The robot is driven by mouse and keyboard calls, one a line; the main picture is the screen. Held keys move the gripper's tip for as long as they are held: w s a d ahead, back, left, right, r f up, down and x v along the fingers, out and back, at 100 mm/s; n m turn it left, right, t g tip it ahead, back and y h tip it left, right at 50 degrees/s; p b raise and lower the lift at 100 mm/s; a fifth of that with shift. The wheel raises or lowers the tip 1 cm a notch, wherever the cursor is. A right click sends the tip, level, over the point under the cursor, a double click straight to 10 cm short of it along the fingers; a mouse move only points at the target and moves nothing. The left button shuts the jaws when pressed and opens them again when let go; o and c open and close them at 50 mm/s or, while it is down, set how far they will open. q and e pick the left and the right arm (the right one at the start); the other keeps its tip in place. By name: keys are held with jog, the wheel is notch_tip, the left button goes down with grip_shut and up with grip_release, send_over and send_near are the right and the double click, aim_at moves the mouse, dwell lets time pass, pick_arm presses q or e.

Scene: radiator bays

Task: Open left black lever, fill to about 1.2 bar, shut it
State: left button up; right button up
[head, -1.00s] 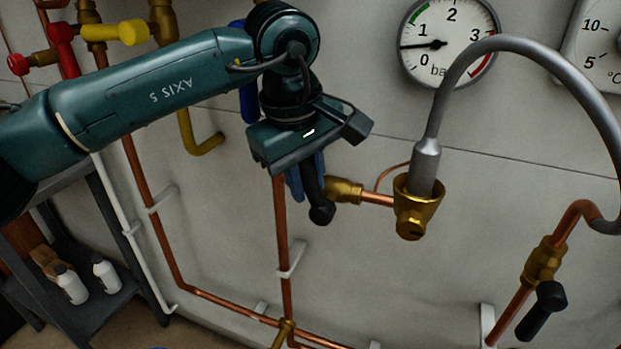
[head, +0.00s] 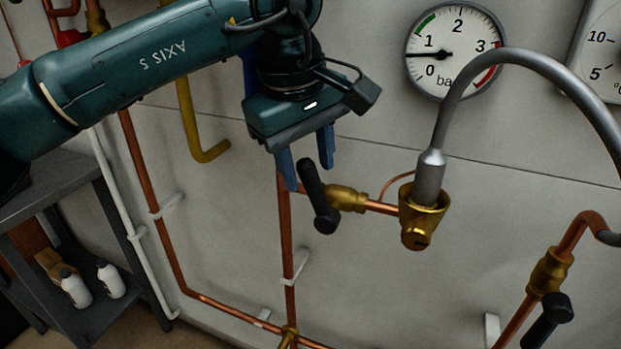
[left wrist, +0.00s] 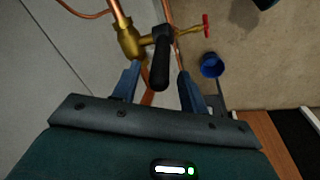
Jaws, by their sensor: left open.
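The left black lever (head: 318,197) sits on a brass valve (head: 348,198) and lies crosswise to its short copper pipe. My left gripper (head: 308,170) is open, its two blue fingers apart on either side of the lever's upper part. In the left wrist view the black lever (left wrist: 160,58) stands between the open fingers (left wrist: 158,88), with a gap on each side. The pressure gauge (head: 455,50) needle points left, between 0 and 1, at about 0.5 bar. My right gripper is not in view.
A grey hose (head: 545,68) arches from a brass fitting (head: 423,215) to the right pipe. A second black lever (head: 546,318) is at lower right. A yellow pipe (head: 196,130) and a grey shelf with white bottles (head: 76,289) are at left.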

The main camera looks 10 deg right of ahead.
pick_arm(q)
jog(key=shift+s+a+r, duration=0.1)
jog(key=shift+s+r, duration=0.05)
jog(key=shift+r, duration=0.55)
jog(key=shift+s+a+r, duration=0.1)
jog(key=shift+r, duration=0.6)
